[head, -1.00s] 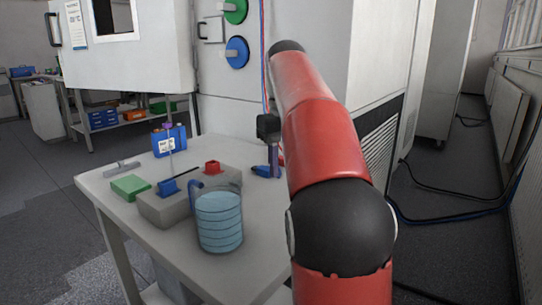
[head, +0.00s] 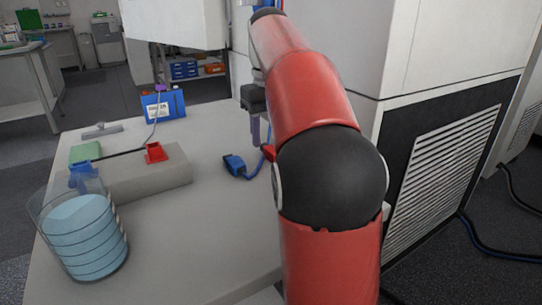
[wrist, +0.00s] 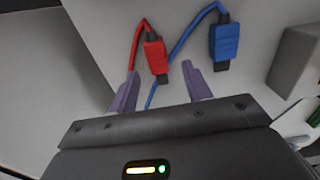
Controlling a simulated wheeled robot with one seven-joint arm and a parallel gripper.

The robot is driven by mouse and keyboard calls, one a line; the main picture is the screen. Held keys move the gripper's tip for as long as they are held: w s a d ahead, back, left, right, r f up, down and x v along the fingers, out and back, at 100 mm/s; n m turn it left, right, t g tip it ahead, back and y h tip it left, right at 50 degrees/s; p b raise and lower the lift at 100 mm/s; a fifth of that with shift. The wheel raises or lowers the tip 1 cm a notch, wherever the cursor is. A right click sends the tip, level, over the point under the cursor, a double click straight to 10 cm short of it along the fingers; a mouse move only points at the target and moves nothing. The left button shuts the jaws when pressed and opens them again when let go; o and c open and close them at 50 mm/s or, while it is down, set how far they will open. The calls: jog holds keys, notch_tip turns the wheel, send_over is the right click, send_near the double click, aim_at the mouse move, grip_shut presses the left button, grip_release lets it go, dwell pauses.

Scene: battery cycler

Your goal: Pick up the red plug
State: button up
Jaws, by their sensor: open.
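The red plug (wrist: 156,58) lies on the table with its red cable running up in the wrist view. In the head view only a small red part (head: 268,152) shows beside my arm; the rest is hidden. My gripper (wrist: 160,74) is open, its two purple fingers apart, with nothing held. In the wrist view the red plug appears between and just beyond the fingertips; I cannot tell the height gap. In the head view my gripper (head: 262,132) points down beside the red part. A blue plug (wrist: 225,42) lies to the right of the red plug in the wrist view.
The table (head: 215,250) also holds a grey block (head: 160,182) with a red socket (head: 155,152) and a blue socket (head: 83,177). A beaker of blue liquid (head: 85,235) stands at the front left. A white cabinet with a vent (head: 440,160) stands right of my arm.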

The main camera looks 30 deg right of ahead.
notch_tip(320, 180, down, 3)
jog(key=shift+f+b, duration=0.15)
jog(key=shift+b, duration=0.15)
jog(key=c, duration=1)
